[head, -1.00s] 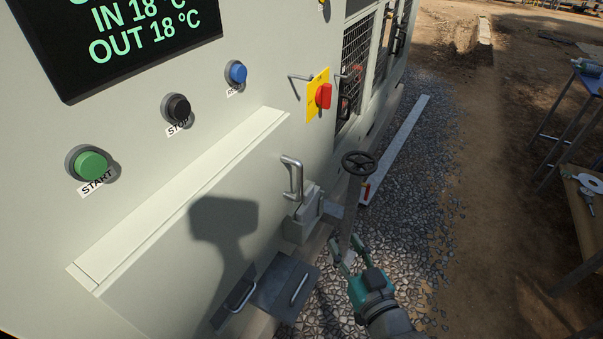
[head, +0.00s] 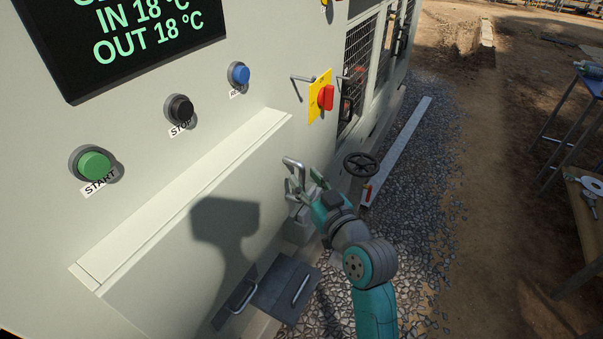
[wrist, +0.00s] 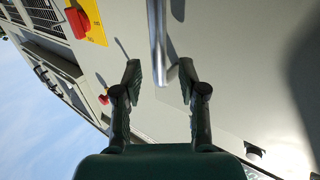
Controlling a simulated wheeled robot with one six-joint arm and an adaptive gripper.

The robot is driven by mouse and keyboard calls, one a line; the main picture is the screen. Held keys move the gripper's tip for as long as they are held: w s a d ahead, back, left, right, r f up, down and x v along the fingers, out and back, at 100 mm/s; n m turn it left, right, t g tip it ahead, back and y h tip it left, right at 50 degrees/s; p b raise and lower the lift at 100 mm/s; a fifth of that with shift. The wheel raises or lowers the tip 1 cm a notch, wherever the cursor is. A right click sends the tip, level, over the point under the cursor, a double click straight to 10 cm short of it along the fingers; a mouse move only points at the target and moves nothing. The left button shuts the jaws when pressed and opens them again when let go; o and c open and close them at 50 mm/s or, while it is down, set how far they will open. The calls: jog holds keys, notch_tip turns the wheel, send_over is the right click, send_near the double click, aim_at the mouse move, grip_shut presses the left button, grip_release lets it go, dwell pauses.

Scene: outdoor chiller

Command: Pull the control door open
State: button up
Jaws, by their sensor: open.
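The control door (head: 160,260) is a pale grey-green panel on the chiller's front, below the buttons, and looks closed. Its metal bar handle (head: 291,163) is near the door's right edge, with the lower part hidden by my gripper in the head view. My gripper (head: 304,182) is open at the handle. In the wrist view the handle (wrist: 157,38) runs down from the top edge, and its bent end lies between the two fingertips of my gripper (wrist: 160,78). I cannot tell whether the fingers touch it.
A red rotary switch (head: 326,97) on a yellow plate is above the handle. A dark handwheel (head: 360,164) is right of my gripper. A grey box with handles (head: 285,287) juts out below. Green, black and blue buttons line the front. Gravel lies to the right.

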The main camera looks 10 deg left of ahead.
jog(key=shift+x, duration=1.35)
grip_shut()
